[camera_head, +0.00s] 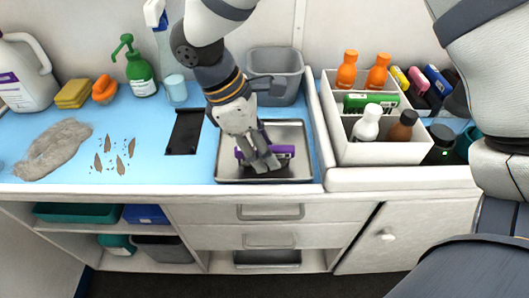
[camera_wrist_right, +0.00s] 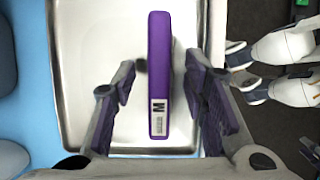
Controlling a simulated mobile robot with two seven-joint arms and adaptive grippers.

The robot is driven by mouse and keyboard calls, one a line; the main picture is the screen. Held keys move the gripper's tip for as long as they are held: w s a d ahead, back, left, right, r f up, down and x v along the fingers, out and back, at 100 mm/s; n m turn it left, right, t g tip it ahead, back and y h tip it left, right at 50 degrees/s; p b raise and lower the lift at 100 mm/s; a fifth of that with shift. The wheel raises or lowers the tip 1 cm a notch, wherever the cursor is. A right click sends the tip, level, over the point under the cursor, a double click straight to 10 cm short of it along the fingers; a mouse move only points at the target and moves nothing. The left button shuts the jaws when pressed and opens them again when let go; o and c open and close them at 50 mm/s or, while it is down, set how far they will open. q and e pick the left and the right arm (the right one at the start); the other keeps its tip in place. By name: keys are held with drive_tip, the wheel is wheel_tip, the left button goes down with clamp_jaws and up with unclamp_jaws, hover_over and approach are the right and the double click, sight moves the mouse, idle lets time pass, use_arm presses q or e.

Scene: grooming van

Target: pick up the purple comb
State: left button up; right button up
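The purple comb (camera_wrist_right: 160,70) lies in the shallow metal tray (camera_head: 301,172) on the blue counter. In the wrist view it runs lengthwise between the fingers and has a white label marked M. In the head view only parts of the comb (camera_head: 285,150) show around the gripper. My right gripper (camera_head: 262,162) reaches down over the tray. In the wrist view its two fingers (camera_wrist_right: 160,108) are open, one on each side of the comb, with a gap on both sides. I cannot tell how far above the tray floor the fingertips are.
A grey bin (camera_head: 277,68) stands behind the tray. A white divided box (camera_head: 385,152) with bottles stands to the right. A black flat object (camera_head: 184,132) lies left of the tray, then brown scraps (camera_head: 120,152) and a grey fur-like pile (camera_head: 54,148).

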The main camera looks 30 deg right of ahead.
drive_tip(key=shift+d+f, duration=0.1)
drive_tip(key=shift+f, duration=0.2)
drive_tip(key=shift+f, duration=0.2)
idle(0.4)
clamp_jaws()
